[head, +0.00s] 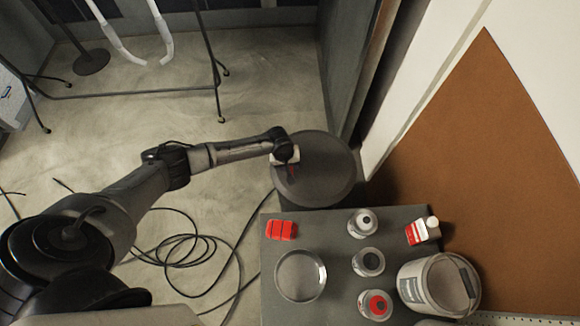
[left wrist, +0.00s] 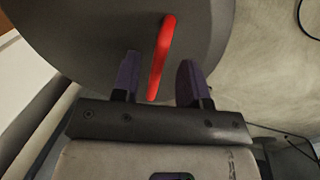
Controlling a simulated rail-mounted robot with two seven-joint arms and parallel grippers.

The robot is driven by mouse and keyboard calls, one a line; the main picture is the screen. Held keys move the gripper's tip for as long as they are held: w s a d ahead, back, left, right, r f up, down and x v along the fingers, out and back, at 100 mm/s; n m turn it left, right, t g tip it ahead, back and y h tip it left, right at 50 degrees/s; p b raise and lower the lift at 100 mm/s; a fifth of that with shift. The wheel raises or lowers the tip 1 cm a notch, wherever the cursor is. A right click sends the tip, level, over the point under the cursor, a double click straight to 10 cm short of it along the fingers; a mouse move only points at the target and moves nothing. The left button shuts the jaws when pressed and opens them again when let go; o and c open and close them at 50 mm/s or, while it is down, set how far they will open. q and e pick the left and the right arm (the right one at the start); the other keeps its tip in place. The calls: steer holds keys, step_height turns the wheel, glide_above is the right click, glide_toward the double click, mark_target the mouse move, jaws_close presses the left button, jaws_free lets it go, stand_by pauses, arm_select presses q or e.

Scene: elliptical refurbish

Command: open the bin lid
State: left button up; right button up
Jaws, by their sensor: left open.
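The bin lid (head: 325,177) is a round, dark grey disc beyond the far edge of the grey table in the head view. In the left wrist view the lid (left wrist: 90,30) fills the upper left, with a red handle (left wrist: 160,62) standing out on it. My left gripper (left wrist: 158,80) is open, its two dark fingers on either side of the red handle's lower part. I cannot tell whether they touch it. In the head view my left gripper (head: 289,160) is over the lid's left part. My right gripper is not in view.
The grey table (head: 335,226) holds a red block (head: 281,230), a glass dish (head: 300,275), several small cans, a red-and-white carton (head: 423,231) and a large bucket (head: 438,285). A wall and brown board (head: 470,150) stand right of the bin. Black cables (head: 185,245) lie on the floor.

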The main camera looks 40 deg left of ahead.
arm_select(q)
steer(key=shift+w+d+f, duration=0.1)
steer(key=shift+f, duration=0.5)
jaws_close()
